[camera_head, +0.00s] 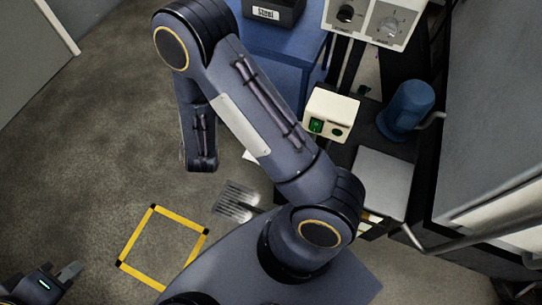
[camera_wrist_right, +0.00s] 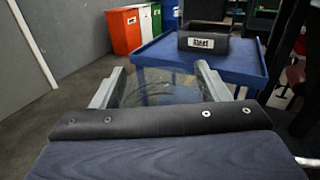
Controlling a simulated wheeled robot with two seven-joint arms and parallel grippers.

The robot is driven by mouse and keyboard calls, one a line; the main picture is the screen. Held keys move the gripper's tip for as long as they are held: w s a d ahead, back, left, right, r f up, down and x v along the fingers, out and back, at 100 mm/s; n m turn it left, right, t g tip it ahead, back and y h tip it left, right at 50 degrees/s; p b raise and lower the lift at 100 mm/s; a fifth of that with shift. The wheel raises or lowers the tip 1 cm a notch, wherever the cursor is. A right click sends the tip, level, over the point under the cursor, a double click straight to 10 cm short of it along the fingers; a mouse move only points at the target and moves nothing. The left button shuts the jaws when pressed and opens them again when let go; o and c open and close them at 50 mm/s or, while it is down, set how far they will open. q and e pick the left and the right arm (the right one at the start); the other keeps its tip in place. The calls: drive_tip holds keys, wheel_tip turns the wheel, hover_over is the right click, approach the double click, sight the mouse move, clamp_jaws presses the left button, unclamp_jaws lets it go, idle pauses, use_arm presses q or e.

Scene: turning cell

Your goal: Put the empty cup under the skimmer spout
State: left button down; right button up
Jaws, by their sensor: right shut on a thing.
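In the right wrist view, a clear, see-through cup (camera_wrist_right: 165,94) sits between the two grey fingers of my right gripper (camera_wrist_right: 159,82), which is shut on it. The wrist body hides its lower part, and I cannot see inside it well. The head view shows my right arm, but not its fingers or the cup. My left gripper (camera_head: 68,276) is at the bottom left corner of the head view. One finger shows there, and its opening is unclear. I cannot make out the skimmer spout for certain.
A blue motor (camera_head: 407,108) and a grey plate (camera_head: 384,181) are on a dark machine at right. A cream button box (camera_head: 331,114) stands beside them. A blue table (camera_wrist_right: 247,70) holds a dark labelled bin (camera_wrist_right: 204,42). A yellow square (camera_head: 124,249) marks open floor.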

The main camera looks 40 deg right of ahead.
drive_tip(key=s+a+f+m+g+h+b, duration=0.1)
drive_tip(key=s+f+m+g+h+b, duration=0.45)
drive_tip(key=f, duration=0.85)
drive_tip(key=s+a+f+m+g+h+b, duration=0.15)
drive_tip(key=s+f+g+b, duration=0.35)
drive_tip(key=f+b, duration=0.75)
drive_tip(key=shift+m+t, duration=0.3)
drive_tip(key=shift+t, duration=0.15)
drive_tip(key=w+d+f+b, duration=0.1)
drive_tip(key=d, duration=0.5)
drive_tip(key=w+d+f+b, duration=0.1)
drive_tip(key=d, duration=0.5)
drive_tip(key=w+d+f, duration=0.2)
drive_tip(key=d, duration=0.4)
drive_tip(key=shift+b, duration=0.4)
drive_tip(key=shift+w+f, duration=0.1)
drive_tip(key=shift+f, duration=0.2)
drive_tip(key=shift+f, duration=0.2)
drive_tip(key=o, duration=1.1)
drive_tip(key=shift+c, duration=0.2)
